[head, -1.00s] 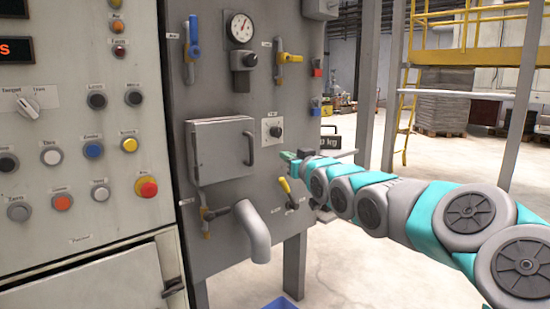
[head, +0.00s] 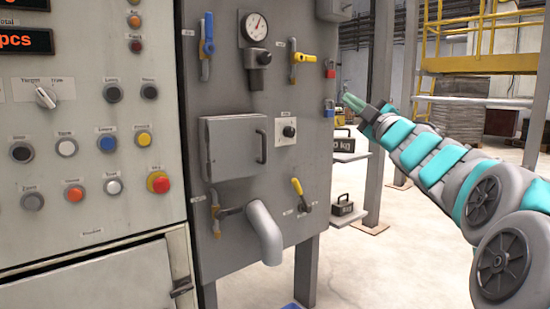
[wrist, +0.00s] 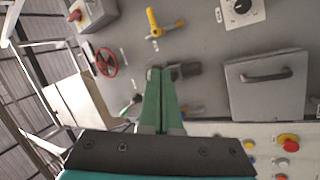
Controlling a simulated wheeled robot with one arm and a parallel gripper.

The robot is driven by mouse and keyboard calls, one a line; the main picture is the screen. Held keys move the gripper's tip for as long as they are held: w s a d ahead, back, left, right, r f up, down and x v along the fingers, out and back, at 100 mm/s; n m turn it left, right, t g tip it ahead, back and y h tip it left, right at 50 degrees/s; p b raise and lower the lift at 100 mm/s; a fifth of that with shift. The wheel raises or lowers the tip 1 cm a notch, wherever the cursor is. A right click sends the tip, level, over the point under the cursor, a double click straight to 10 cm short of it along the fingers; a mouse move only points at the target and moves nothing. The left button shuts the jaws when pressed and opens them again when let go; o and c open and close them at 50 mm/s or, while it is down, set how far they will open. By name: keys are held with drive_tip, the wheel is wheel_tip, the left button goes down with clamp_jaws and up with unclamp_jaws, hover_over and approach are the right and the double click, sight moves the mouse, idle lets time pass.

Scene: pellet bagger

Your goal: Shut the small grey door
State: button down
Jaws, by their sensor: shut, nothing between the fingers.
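The small grey door (head: 235,148), with a dark bar handle (head: 261,146) on its right side, fronts a shallow box on the grey panel. It stands nearly parallel to the panel, and I cannot tell whether a small gap remains. In the wrist view the door (wrist: 265,90) is at the right, its handle (wrist: 268,75) near its upper edge. My gripper (head: 350,100) is to the right of the door and apart from it. In the wrist view its green fingers (wrist: 163,72) are together and empty, left of the door.
Around the door are a black knob (head: 289,131), a lower yellow lever (head: 297,186), an upper yellow valve (head: 300,58), a gauge (head: 255,26) and a protruding grey pipe (head: 265,232). A control cabinet (head: 90,225) stands left. Open floor lies right.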

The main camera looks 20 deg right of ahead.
drive_tip(key=w+a+f+n+g+y+b, duration=0.1)
drive_tip(key=w+a+f+n+g+y, duration=0.1)
drive_tip(key=a+f+n+y, duration=0.3)
drive_tip(key=n+g+y+b, duration=0.1)
drive_tip(key=n+g+y, duration=0.25)
drive_tip(key=n, duration=0.25)
approach(257, 144)
drive_tip(key=shift+w+a+r+g+h, duration=0.15)
drive_tip(key=shift+w+a+h, duration=0.2)
drive_tip(key=shift+w, duration=0.2)
drive_tip(key=shift+w+a+f+g+h, duration=0.1)
drive_tip(key=shift+w+a+h, duration=0.1)
drive_tip(key=shift+w+a, duration=0.35)
drive_tip(key=shift+w+d+r, duration=0.1)
drive_tip(key=shift+w+d+r+n+g+y+p, duration=0.1)
drive_tip(key=shift+w+r+n+g+y+p, duration=0.1)
drive_tip(key=shift+w+y+p, duration=0.25)
drive_tip(key=shift+w+r+n+g+y+p, duration=0.1)
drive_tip(key=shift+w+n+y+p, duration=0.15)
drive_tip(key=shift+p, duration=0.4)
drive_tip(key=shift+w+f, duration=0.1)
drive_tip(key=shift+f, duration=0.15)
